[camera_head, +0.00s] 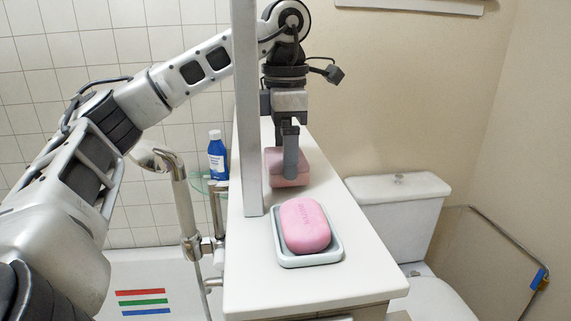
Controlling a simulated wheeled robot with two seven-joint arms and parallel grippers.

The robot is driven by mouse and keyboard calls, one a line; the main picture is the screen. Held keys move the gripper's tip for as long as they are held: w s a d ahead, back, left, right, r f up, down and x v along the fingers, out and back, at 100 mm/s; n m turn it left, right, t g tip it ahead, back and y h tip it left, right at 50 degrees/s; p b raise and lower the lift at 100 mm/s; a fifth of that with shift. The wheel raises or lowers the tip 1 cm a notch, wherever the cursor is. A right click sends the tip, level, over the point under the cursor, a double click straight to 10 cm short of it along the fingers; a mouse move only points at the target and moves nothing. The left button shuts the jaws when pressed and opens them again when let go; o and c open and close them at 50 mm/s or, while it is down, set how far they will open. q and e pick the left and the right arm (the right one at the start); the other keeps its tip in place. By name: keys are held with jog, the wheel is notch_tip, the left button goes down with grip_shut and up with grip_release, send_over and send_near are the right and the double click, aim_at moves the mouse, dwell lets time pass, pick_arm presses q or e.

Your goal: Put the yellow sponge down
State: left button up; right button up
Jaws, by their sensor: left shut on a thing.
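My left gripper (290,160) points down over the far part of the white counter and is shut on a pink block (275,172). The block looks like a sponge, but it is pink and no yellow sponge shows. One finger covers part of the block's near side. I cannot tell whether the block's underside touches the counter. My right gripper is not in view.
A pink soap bar (304,225) lies in a pale dish (283,259) on the near part of the counter (245,285). A grey upright post (246,110) stands at the left edge. A blue bottle (217,158) is behind it; a toilet (397,190) is right.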

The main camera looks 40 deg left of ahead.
pick_arm(q)
jog(key=shift+f, duration=0.55)
jog(key=shift+r, duration=0.1)
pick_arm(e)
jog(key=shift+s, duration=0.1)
pick_arm(q)
jog(key=o, duration=0.8)
jog(key=shift+f, duration=0.2)
jog(key=shift+r+p, duration=2.15)
jog(key=shift+r, duration=4.05)
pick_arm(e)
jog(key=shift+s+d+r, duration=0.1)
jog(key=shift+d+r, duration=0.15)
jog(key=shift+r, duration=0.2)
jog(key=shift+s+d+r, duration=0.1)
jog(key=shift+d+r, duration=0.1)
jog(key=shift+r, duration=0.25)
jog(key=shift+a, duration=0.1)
